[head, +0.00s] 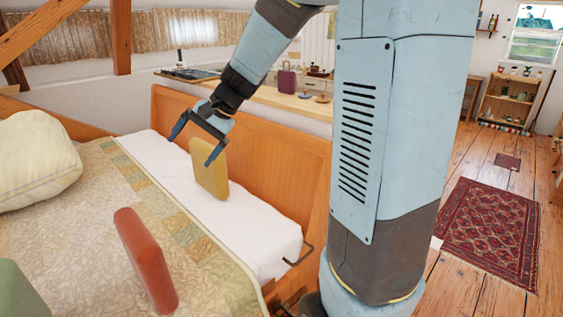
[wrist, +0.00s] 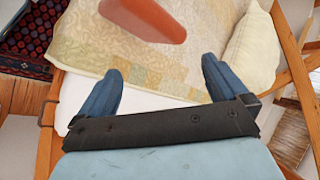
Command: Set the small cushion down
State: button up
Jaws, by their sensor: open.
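A small mustard-yellow cushion (head: 212,178) stands upright on the white sheet at the bed's end, in the head view. My gripper (head: 190,152) is open just above and beside it, with one finger overlapping the cushion's upper part in the picture. I cannot tell whether that finger touches it. In the wrist view my open gripper (wrist: 162,80) has nothing visible between its fingers, and the yellow cushion does not show there. A red cushion (head: 146,260) stands on the patterned bedspread nearer the camera; it also shows at the top of the wrist view (wrist: 145,18).
The wooden bed-end board (head: 270,150) rises close behind the yellow cushion. A cream pillow (head: 35,160) and a green cushion (head: 18,292) are at the left. The bedspread (head: 85,235) is clear between them. A counter with small objects stands behind the board.

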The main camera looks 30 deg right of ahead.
jog(key=s+d+r+n+t+h, duration=0.1)
jog(key=s+d+n+h, duration=0.1)
jog(key=s+d, duration=0.4)
jog(key=s+d+r+n+t+h, duration=0.2)
jog(key=s+d+h, duration=0.3)
jog(key=s, duration=1.2)
jog(key=shift+s+d+r+n+h, duration=0.25)
jog(key=shift+d+n, duration=0.25)
jog(key=shift+n, duration=0.3)
